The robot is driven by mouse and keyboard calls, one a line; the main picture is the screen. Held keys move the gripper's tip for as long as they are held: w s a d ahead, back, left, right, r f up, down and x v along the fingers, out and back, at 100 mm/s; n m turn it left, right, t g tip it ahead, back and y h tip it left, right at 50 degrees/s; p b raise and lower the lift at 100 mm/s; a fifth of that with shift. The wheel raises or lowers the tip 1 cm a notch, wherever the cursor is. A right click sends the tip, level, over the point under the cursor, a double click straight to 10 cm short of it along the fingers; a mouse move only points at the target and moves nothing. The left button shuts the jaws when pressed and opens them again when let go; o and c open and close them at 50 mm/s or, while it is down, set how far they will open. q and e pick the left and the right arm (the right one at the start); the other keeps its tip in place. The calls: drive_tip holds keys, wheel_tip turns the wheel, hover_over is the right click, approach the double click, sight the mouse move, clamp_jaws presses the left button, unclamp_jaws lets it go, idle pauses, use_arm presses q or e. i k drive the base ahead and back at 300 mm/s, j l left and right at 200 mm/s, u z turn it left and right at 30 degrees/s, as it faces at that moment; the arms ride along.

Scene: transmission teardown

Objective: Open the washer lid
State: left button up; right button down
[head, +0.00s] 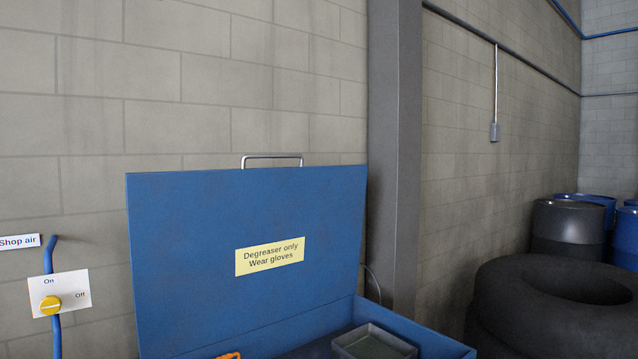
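The washer lid (190,255) is a blue panel that stands raised, close to upright, in front of the block wall. It has a metal handle (272,157) on its top edge and a yellow label (270,256) reading "Degreaser only, Wear gloves". The blue washer body (415,332) shows below it at the bottom of the view, with its inside partly visible. Neither of my grippers is in view.
A grey tray (374,344) sits inside the washer, near a small orange item (229,356) cut off by the frame. Left is a shop air valve (50,305) on a blue pipe. Right are stacked tyres (500,290) and drums (568,222). A grey column (396,150) stands behind.

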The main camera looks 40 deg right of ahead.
sight(217, 255)
drive_tip(key=l+u, duration=0.15)
drive_tip(key=u, duration=0.25)
drive_tip(key=l+u, duration=0.15)
drive_tip(key=u, duration=0.2)
drive_tip(key=l+u, duration=0.15)
drive_tip(key=u, duration=0.25)
drive_tip(key=k+l+u, duration=0.45)
drive_tip(key=l+u, duration=0.15)
drive_tip(key=k+l+u, duration=0.15)
drive_tip(key=k+l, duration=0.15)
drive_tip(key=k+l+u, duration=0.15)
drive_tip(key=k+l, duration=0.15)
drive_tip(key=l, duration=0.2)
